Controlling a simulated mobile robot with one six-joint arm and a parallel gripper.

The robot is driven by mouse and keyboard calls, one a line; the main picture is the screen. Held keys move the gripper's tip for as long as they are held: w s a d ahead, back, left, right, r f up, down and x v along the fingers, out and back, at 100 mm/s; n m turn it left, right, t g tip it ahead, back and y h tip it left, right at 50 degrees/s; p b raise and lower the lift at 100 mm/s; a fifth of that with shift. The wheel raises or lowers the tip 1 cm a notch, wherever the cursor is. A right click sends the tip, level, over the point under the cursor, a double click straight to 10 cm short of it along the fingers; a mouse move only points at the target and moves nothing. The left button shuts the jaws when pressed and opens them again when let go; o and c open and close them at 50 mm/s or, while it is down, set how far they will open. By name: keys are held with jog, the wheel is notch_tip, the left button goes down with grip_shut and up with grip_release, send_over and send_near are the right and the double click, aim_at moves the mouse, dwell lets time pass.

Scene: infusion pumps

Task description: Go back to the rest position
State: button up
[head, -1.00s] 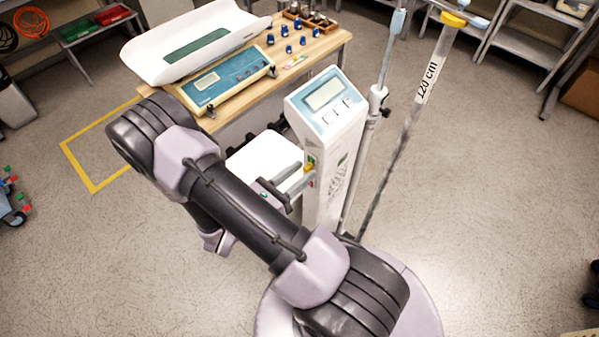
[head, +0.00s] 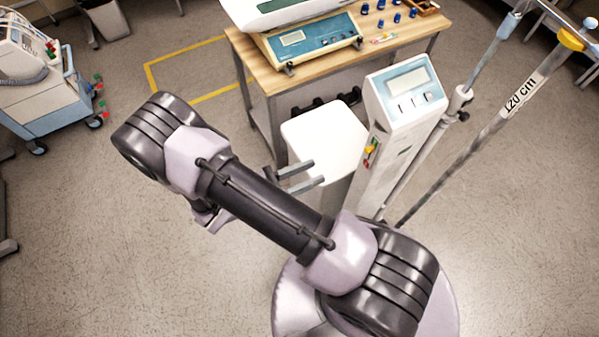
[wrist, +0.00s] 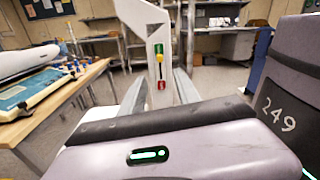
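My gripper (head: 296,177) is open and empty. Its two grey fingers stand apart, left of the white pump-like column (head: 402,125) and over the white platform in the head view. The fingers also show apart in the wrist view (wrist: 158,92), with the column's side panel between and beyond them. That panel has a green, a yellow and a red part (head: 371,152); the yellow part (wrist: 159,58) is clearer in the wrist view. My arm is bent across the lower middle of the head view.
A wooden table (head: 262,72) with a teal device (head: 310,42) stands behind. A white platform (head: 325,135) lies beside the column. A pole marked 120 cm (head: 500,120) leans at right. A wheeled cart (head: 50,100) stands at far left.

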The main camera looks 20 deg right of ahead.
jog(key=a, duration=0.2)
jog(key=shift+a, duration=0.35)
jog(key=s+a+r+m+t+y, duration=0.1)
jog(key=s+r+m+y, duration=0.1)
jog(key=r+m+y, duration=0.4)
jog(key=s+a+r+m+t+y+b, duration=0.1)
jog(key=s+a+r+m+t+y, duration=0.1)
jog(key=r+m+y, duration=0.5)
jog(key=s+a+r+m+t+y+b, duration=0.1)
jog(key=s+a+r+m+t+y, duration=0.1)
jog(key=r+m+y, duration=0.5)
notch_tip(320, 180, up, 5)
jog(key=s+m, duration=0.1)
jog(key=m, duration=0.3)
jog(key=shift+a, duration=0.15)
